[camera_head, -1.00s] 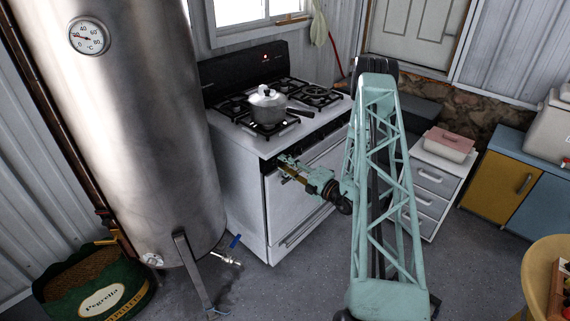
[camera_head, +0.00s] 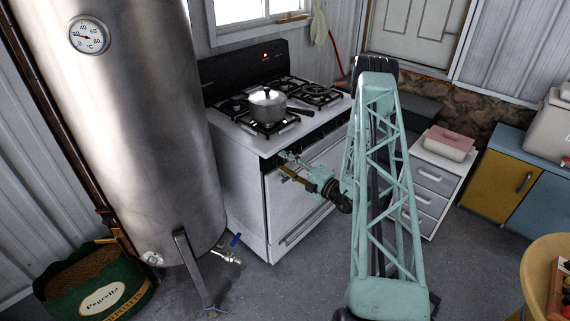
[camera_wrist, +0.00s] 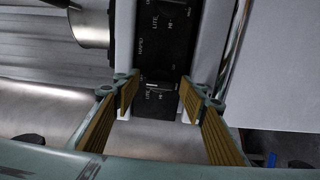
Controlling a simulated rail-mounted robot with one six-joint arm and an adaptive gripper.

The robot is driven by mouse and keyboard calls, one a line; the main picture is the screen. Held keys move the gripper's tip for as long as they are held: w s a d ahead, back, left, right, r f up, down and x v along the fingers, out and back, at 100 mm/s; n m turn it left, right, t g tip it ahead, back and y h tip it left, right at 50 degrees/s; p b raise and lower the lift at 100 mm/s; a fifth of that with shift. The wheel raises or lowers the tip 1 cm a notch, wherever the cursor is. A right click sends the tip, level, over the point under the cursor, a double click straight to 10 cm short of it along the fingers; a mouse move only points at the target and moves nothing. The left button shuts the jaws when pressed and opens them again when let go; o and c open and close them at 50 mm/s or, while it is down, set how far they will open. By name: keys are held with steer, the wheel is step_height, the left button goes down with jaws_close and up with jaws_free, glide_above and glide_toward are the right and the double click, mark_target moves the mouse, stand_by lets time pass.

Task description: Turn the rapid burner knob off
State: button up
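The white stove (camera_head: 235,190) has a black control strip along its front top edge. In the wrist view this control strip (camera_wrist: 172,35) carries white markings, including "RAPID", "LITE" and "HI". A dark shape with a pale line (camera_wrist: 162,87), apparently a knob, lies between my fingertips; its outline and setting are hard to read. My gripper (camera_wrist: 157,100) is open, with one finger on each side of the strip. Contact cannot be told. In the head view my gripper (camera_head: 284,166) is at the stove's upper front, near its left corner; the knobs there are too small to make out.
A lidded metal pot (camera_head: 267,104) stands on a front burner. A red light (camera_head: 265,55) shows on the backguard. A large steel tank (camera_head: 145,130) stands close left of the stove. A white drawer unit (camera_head: 432,185) stands to the right, beyond my arm.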

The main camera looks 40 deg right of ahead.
steer(key=shift+s, duration=0.2)
steer(key=s+d, duration=0.1)
steer(key=s, duration=1)
steer(key=shift+s+d, duration=0.15)
steer(key=shift+s, duration=0.15)
steer(key=shift+r, duration=0.1)
stand_by(0.6)
